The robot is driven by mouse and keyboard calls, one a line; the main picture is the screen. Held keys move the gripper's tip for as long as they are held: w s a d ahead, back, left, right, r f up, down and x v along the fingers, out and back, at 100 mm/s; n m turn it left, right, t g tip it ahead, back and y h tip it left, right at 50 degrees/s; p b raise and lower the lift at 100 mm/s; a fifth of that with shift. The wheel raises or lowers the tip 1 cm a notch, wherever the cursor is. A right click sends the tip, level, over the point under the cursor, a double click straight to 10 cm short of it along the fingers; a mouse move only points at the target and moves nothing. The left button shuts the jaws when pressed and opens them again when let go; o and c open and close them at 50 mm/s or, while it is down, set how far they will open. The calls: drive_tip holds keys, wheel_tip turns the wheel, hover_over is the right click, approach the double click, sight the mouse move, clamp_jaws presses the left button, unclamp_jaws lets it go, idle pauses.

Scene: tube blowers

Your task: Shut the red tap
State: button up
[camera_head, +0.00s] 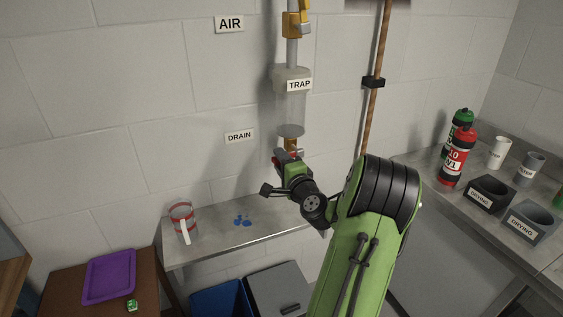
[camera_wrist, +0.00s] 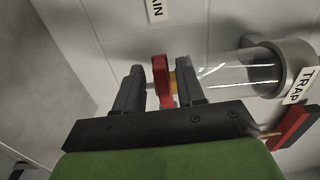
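The red tap handle (camera_wrist: 162,82) shows in the wrist view as a flat upright red lever on a small brass fitting, at the end of the clear trap tube (camera_wrist: 236,73). My gripper (camera_wrist: 160,65) is open, with one black finger on each side of the handle and visible gaps to both. In the head view my gripper (camera_head: 288,158) is just below the trap (camera_head: 291,105), by the brass drain fitting, and largely hides the tap.
A red-and-black piece (camera_wrist: 291,126) lies at the right of the wrist view; I cannot tell what it is. A yellow valve (camera_head: 293,25) sits above the trap. A copper pipe (camera_head: 376,60) runs to the right.

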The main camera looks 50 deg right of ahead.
drive_tip(key=shift+s, duration=0.1)
drive_tip(key=b+v, duration=0.6)
drive_tip(key=v, duration=0.9)
drive_tip(key=shift+s+a+b, duration=0.15)
drive_tip(key=shift+s+b, duration=0.1)
drive_tip(key=shift+b, duration=0.1)
